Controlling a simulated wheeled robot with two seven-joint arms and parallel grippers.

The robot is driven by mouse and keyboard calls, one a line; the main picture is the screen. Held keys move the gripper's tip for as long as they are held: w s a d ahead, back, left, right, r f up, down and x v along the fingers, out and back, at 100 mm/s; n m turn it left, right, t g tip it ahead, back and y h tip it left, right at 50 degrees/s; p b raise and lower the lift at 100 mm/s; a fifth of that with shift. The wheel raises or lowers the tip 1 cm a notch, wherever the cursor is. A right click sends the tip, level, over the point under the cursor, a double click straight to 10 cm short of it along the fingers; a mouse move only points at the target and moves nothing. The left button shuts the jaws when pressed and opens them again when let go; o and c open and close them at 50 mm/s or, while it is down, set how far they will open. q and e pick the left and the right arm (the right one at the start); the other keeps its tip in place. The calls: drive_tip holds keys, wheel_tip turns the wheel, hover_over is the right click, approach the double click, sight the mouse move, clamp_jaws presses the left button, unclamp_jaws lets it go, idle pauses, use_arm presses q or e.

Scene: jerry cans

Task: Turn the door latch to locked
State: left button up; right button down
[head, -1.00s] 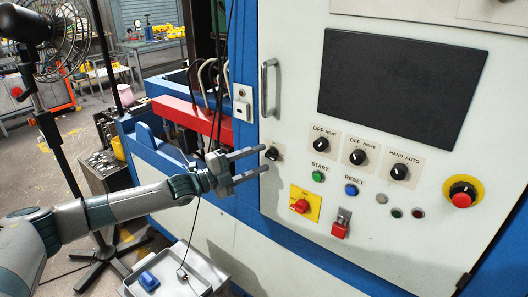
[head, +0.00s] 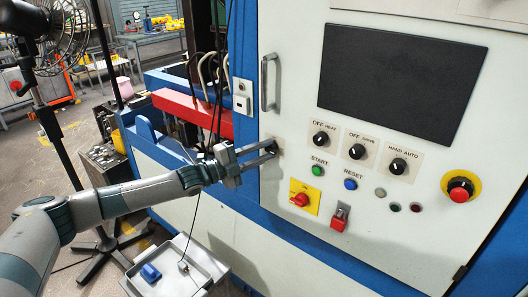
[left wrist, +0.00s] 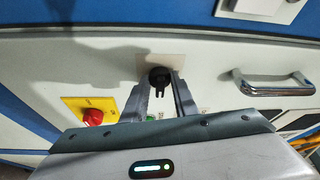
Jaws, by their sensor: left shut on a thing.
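The door latch is a small black knob on a pale plate at the left edge of the white cabinet door (head: 300,90). In the left wrist view the latch (left wrist: 160,76) sits between the fingertips, its plate showing behind it. My left gripper (head: 274,150) reaches in from the left and is shut on the latch, one finger on each side. It also shows in the left wrist view (left wrist: 160,92). In the head view the fingers mostly hide the latch. My right gripper is in neither view.
A bar handle (head: 268,82) stands out above the latch. Selector knobs (head: 357,151), a red switch on a yellow plate (head: 301,199), a red padlock-like part (head: 339,218) and an emergency button (head: 460,189) are to the right. A metal tray (head: 205,262) lies below.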

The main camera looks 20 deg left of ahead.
use_arm(q)
drive_tip(key=shift+f, duration=0.15)
drive_tip(key=n+t+b, duration=0.1)
drive_tip(key=n+b, duration=0.1)
drive_tip(key=n, duration=0.1)
drive_tip(key=n+t+b, duration=0.1)
drive_tip(key=n+b, duration=0.1)
drive_tip(key=n, duration=0.1)
drive_tip(key=n+t+b, duration=0.2)
drive_tip(key=n, duration=0.2)
drive_tip(key=shift+s+d+f+y, duration=0.1)
drive_tip(key=shift+d+f+y, duration=0.1)
drive_tip(key=shift+f+y, duration=0.15)
drive_tip(key=n+t+y+p, duration=0.1)
drive_tip(key=n+y, duration=0.1)
drive_tip(key=n, duration=0.2)
drive_tip(key=n+t+y+p, duration=0.1)
drive_tip(key=n+y, duration=0.1)
drive_tip(key=n, duration=0.3)
drive_tip(key=n+t+y+p, duration=0.1)
drive_tip(key=n+y, duration=0.1)
drive_tip(key=n, duration=0.2)
drive_tip(key=shift+s+d+r+n+t, duration=0.1)
drive_tip(key=shift+d+n+t, duration=0.2)
drive_tip(key=shift+d, duration=0.05)
